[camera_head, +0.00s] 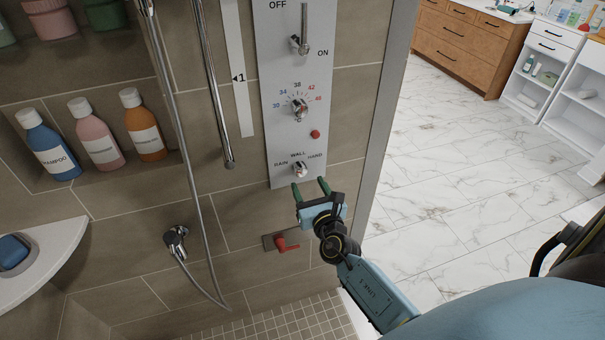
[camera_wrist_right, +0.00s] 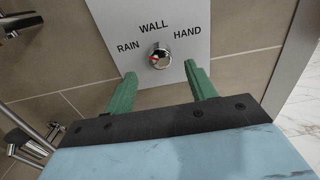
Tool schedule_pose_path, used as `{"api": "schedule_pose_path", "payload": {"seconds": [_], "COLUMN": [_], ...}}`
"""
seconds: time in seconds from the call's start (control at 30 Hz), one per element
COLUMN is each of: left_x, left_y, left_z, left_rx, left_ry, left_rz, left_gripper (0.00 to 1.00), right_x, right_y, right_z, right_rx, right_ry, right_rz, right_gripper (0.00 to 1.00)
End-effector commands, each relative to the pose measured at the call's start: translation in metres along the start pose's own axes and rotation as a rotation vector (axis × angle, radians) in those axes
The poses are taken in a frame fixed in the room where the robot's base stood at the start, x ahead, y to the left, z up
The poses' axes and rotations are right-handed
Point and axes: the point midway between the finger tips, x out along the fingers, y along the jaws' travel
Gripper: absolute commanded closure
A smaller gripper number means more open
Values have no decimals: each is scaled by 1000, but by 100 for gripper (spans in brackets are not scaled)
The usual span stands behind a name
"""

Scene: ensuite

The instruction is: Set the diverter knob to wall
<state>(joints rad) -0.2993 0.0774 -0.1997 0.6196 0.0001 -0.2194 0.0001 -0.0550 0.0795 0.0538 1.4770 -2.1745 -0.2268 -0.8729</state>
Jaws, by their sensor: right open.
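The chrome diverter knob (camera_head: 300,170) is at the bottom of the tall pale control panel (camera_head: 278,130), below the word WALL, with RAIN to its left and HAND to its right. In the right wrist view the knob (camera_wrist_right: 160,58) has a small red mark on its left side, nearer the RAIN label than HAND. My right gripper (camera_head: 311,188) is just below and in front of the knob. Its green fingers (camera_wrist_right: 160,88) are spread, with the knob centred beyond them in the wrist view and nothing between them. My left gripper is not in view.
Above the knob are a red button (camera_head: 315,134), a temperature dial (camera_head: 299,108) and an ON/OFF lever (camera_head: 304,35). A red-handled valve (camera_head: 284,244) is lower on the wall. A shower hose (camera_head: 186,135) hangs left of the panel. A metal frame edge (camera_head: 387,105) stands to the right.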

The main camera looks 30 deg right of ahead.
Motion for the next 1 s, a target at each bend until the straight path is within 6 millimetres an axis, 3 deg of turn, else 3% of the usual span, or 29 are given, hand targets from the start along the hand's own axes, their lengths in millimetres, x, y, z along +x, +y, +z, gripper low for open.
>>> {"api": "schedule_pose_path", "payload": {"seconds": [0.1, 0.3, 0.73, 1.0], "left_x": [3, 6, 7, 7], "left_y": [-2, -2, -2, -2], "left_z": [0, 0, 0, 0], "left_rx": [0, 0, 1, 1], "left_ry": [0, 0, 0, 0], "left_rz": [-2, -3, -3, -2], "left_gripper": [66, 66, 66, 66], "right_x": [24, 48, 57, 57], "right_y": [0, 0, 0, 0], "right_z": [0, -1, 0, 0], "right_rx": [-1, 0, 1, 1], "right_ry": [-1, 1, 2, 1], "right_rz": [0, 1, 1, 1], "right_gripper": [44, 44, 44, 78]}}
